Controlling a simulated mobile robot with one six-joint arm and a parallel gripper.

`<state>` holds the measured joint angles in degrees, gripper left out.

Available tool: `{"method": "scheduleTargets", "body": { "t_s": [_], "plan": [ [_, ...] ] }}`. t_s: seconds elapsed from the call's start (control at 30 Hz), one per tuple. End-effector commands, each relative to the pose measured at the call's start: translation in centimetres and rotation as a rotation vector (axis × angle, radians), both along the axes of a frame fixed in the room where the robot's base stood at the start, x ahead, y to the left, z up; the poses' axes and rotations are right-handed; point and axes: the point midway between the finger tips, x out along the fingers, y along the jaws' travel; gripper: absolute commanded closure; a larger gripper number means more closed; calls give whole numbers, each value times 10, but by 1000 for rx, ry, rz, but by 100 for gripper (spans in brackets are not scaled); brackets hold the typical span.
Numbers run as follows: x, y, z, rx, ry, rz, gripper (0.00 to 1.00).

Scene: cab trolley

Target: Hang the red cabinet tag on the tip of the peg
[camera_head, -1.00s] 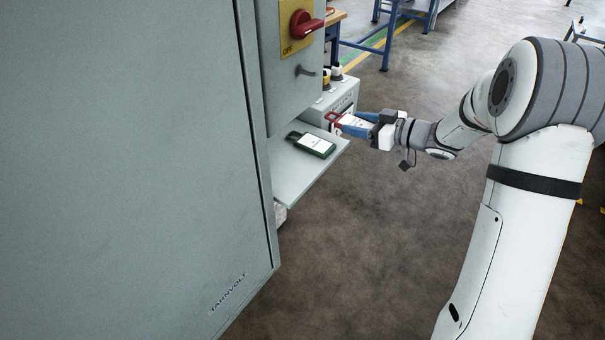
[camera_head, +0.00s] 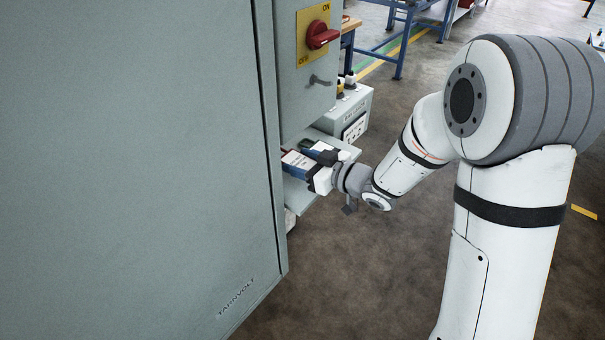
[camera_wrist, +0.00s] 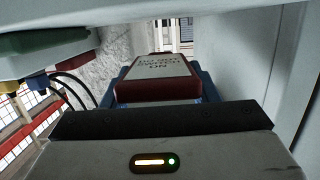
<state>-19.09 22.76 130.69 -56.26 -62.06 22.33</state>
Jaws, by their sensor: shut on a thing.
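The red cabinet tag (camera_wrist: 155,82) has a white label with dark print. It sits between the blue fingers of my gripper (camera_wrist: 158,93) in the wrist view. In the head view my gripper (camera_head: 304,168) is shut on the tag (camera_head: 297,160) beside the cabinet, at the fold-down shelf. Only the tag's white label and a little red show there; its loop is mostly hidden. The grey peg (camera_head: 320,81) sticks out of the cabinet front below the red rotary switch, above and to the right of the tag. The peg looks empty.
A green tag (camera_head: 308,146) lies on the shelf (camera_head: 298,193), partly hidden by my gripper. The red switch (camera_head: 322,36) juts out above the peg. A large grey cabinet panel (camera_head: 140,150) fills the left. A grey box (camera_head: 352,113) stands behind.

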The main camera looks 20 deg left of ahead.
Motion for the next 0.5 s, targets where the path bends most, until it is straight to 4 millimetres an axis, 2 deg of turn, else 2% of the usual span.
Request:
{"method": "scheduleTargets", "body": {
  "t_s": [0.17,0.33,0.5],
  "plan": [
    [0,0,-13,0,1,1,68],
    [-2,2,-34,0,3,1,68],
    [-2,2,-39,2,-1,-1,68]
  ]
}}
